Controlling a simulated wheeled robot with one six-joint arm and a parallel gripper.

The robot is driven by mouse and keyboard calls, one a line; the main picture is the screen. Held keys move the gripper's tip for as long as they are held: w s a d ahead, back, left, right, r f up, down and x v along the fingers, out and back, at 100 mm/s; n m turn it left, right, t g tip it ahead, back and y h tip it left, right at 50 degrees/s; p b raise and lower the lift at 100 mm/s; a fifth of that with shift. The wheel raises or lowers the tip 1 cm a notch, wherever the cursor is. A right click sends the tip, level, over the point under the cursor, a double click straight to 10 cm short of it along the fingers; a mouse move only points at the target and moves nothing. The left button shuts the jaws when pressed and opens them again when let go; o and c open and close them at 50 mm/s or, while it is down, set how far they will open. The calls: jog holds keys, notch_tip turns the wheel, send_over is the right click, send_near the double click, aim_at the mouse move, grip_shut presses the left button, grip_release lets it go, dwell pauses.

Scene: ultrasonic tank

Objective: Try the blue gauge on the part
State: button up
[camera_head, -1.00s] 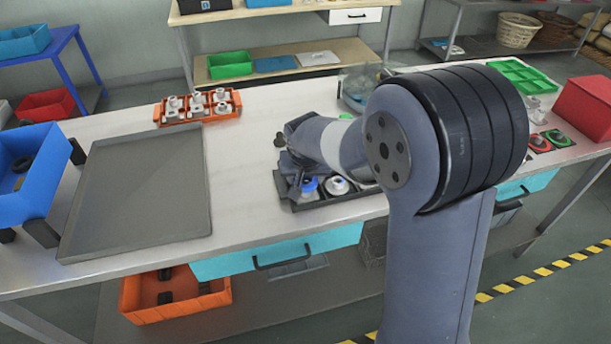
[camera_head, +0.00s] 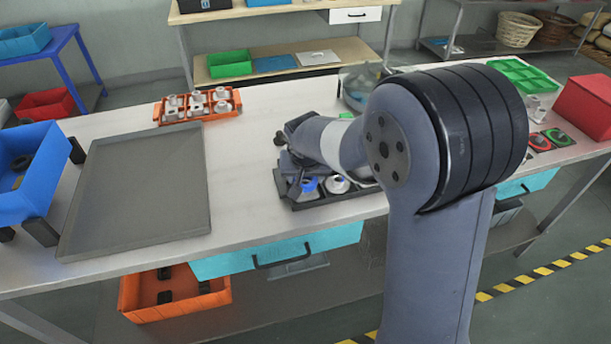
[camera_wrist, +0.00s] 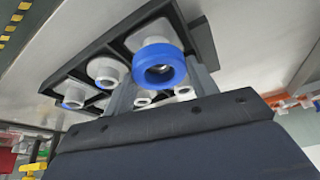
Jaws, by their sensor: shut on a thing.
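The blue gauge (camera_wrist: 159,66) is a ring between the two fingers of my gripper (camera_wrist: 160,80) in the wrist view. It is at the neck end of a white part (camera_wrist: 152,37) in a black tray (camera_wrist: 198,38). I cannot tell whether the ring is around the neck or just above it. In the head view the blue gauge (camera_head: 308,184) shows at the tray's (camera_head: 326,201) front left, under my gripper (camera_head: 299,168), which my arm partly hides. Another white part (camera_head: 337,184) stands just right of it.
An orange tray (camera_head: 225,112) of several parts stands at the back. An empty grey tray (camera_head: 140,190) and a blue bin (camera_head: 45,185) are at the left. A green tray (camera_head: 522,75) and a red box (camera_head: 588,105) are at the right.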

jog(key=shift+r, duration=0.1)
jog(key=shift+r+p, duration=1)
jog(key=shift+r, duration=0.45)
notch_tip(320, 180, up, 4)
jog(key=shift+p, duration=1.25)
jog(key=shift+d+f, duration=0.1)
